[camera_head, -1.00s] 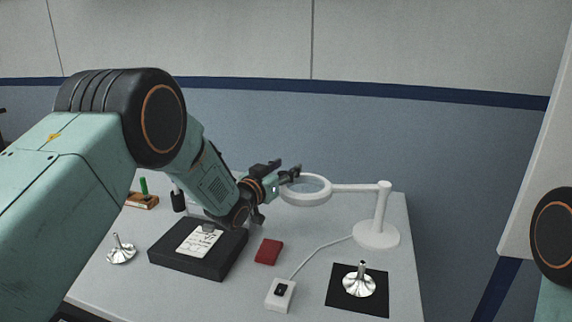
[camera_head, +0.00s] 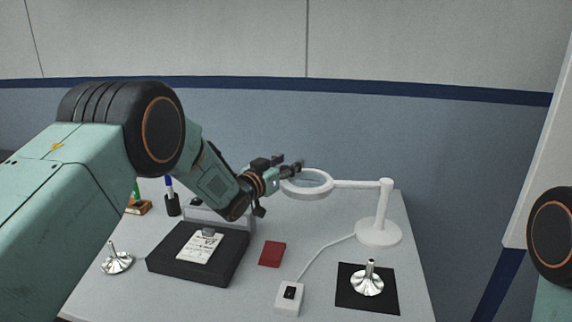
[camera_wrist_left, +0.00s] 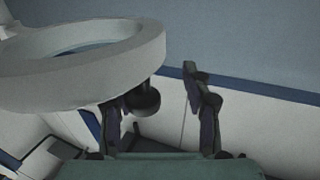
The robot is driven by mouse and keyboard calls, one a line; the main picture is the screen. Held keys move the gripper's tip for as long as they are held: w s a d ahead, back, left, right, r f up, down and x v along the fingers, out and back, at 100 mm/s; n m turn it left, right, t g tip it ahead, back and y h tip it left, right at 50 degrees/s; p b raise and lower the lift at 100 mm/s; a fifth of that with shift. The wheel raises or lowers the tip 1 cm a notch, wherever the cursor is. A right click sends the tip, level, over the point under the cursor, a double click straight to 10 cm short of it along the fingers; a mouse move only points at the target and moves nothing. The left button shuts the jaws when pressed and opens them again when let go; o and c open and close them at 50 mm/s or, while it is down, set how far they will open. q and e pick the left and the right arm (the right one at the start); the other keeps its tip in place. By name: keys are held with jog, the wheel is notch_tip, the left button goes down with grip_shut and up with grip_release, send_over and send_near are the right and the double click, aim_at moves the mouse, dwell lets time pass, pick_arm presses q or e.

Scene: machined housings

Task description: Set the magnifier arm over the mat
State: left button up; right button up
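The white magnifier arm (camera_head: 355,185) reaches left from its post and round base (camera_head: 378,233) and ends in a ring lens (camera_head: 320,193). The ring hangs behind and left of the black mat (camera_head: 350,293), not above it. My left gripper (camera_head: 295,166) is at the ring's left rear edge. In the left wrist view, the ring (camera_wrist_left: 140,65) fills the upper left, and a dark round knob (camera_wrist_left: 144,100) sits under its rim. The left fingers (camera_wrist_left: 162,105) are apart, with the knob between them, near the left finger. Contact cannot be told. My right gripper is out of view.
A shiny metal part (camera_head: 367,280) stands on the mat, another (camera_head: 117,260) at the left. A pen cup (camera_head: 172,205) is behind.

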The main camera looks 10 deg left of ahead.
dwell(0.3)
pick_arm(q)
jog(key=shift+w, duration=0.1)
jog(key=shift+p+v, duration=0.45)
jog(key=shift+v, duration=0.35)
jog(key=d+p+v, duration=0.1)
jog(key=p+v, duration=0.2)
jog(key=v, duration=0.4)
jog(key=shift+s, duration=0.3)
